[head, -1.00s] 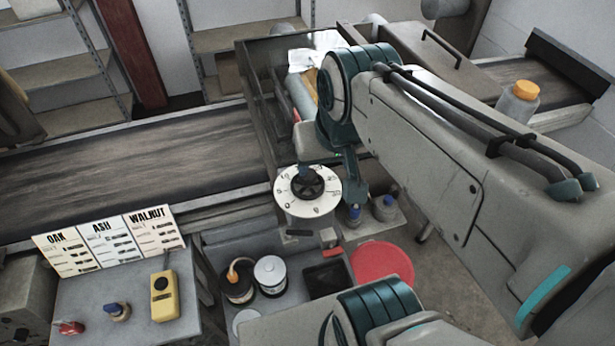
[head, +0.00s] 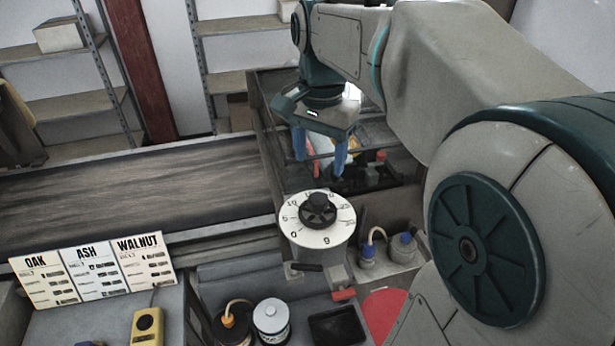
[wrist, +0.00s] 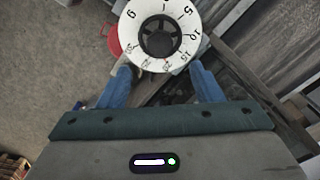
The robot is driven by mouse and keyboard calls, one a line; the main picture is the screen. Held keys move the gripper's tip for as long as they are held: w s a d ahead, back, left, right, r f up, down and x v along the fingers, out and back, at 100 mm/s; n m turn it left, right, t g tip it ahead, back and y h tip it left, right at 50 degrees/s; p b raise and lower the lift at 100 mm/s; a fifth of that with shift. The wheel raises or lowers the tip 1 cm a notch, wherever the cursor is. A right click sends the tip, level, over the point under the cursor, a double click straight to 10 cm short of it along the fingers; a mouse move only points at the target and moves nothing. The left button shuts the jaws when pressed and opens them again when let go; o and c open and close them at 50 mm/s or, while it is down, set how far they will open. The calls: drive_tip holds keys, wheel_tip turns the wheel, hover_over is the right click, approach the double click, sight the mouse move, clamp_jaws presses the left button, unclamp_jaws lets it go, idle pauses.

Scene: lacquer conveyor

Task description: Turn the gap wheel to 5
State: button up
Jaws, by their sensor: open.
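The gap wheel (head: 318,202) is a black spoked handwheel with a raised hub. It sits on a round white dial (head: 290,228) with black numbers around its rim, on a grey post. In the wrist view, the wheel (wrist: 160,37) is at the top centre, and 5, 10 and 15 read down the dial's right side. I cannot tell which number is set. My gripper (head: 321,163) points down above and behind the wheel in the head view, apart from it. Its blue fingers are spread with nothing between them; they also show in the wrist view (wrist: 162,74).
A dark conveyor belt (head: 130,190) runs left of the wheel. Oak, ash and walnut cards (head: 92,268) stand front left, near a yellow device (head: 147,327). Cans (head: 271,318) and a red round lid (head: 384,312) are in front.

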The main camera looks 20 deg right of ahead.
sight(318, 198)
wheel_tip(318, 198, down, 10)
drive_tip(key=shift+r, duration=0.25)
drive_tip(key=c, duration=1)
